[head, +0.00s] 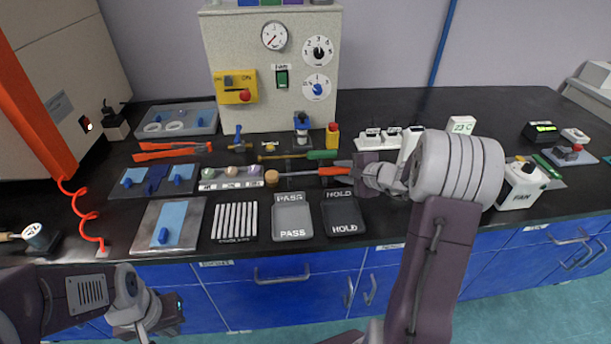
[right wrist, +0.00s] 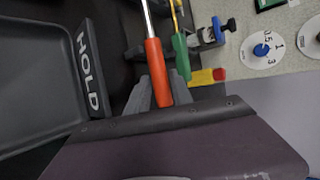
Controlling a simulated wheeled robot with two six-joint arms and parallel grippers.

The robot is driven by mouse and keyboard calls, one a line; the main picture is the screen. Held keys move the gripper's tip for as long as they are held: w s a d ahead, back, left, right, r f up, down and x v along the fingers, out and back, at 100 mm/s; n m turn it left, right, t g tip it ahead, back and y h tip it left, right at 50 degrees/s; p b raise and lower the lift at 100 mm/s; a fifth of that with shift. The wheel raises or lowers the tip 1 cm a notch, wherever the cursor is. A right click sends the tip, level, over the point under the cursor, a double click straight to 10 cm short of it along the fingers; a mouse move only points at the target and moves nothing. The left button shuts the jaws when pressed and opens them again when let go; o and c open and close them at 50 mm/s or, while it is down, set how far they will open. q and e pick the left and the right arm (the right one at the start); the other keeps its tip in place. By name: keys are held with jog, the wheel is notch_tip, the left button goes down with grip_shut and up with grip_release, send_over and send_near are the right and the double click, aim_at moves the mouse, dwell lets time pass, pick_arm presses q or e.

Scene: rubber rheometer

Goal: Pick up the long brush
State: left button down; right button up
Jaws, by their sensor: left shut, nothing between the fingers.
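A long tool with an orange handle (head: 332,171) and a thin metal shaft lies across the bench in the head view. It seems to be the long brush, but its head is not clear. In the right wrist view its orange handle (right wrist: 156,72) runs between the grey fingers of my right gripper (right wrist: 160,92), which sit close against both sides. In the head view my right gripper (head: 364,172) is at the handle's right end. My left gripper (head: 170,312) is shut and empty, low at the left in front of the bench.
A green-handled tool (head: 322,154) lies just behind, and its handle also shows beside the right finger (right wrist: 180,56). The HOLD tray (head: 342,228) and PASS tray (head: 291,234) are in front. The control cabinet (head: 225,55) stands behind. A white FAN box (head: 521,187) is at the right.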

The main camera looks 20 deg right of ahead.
grip_shut()
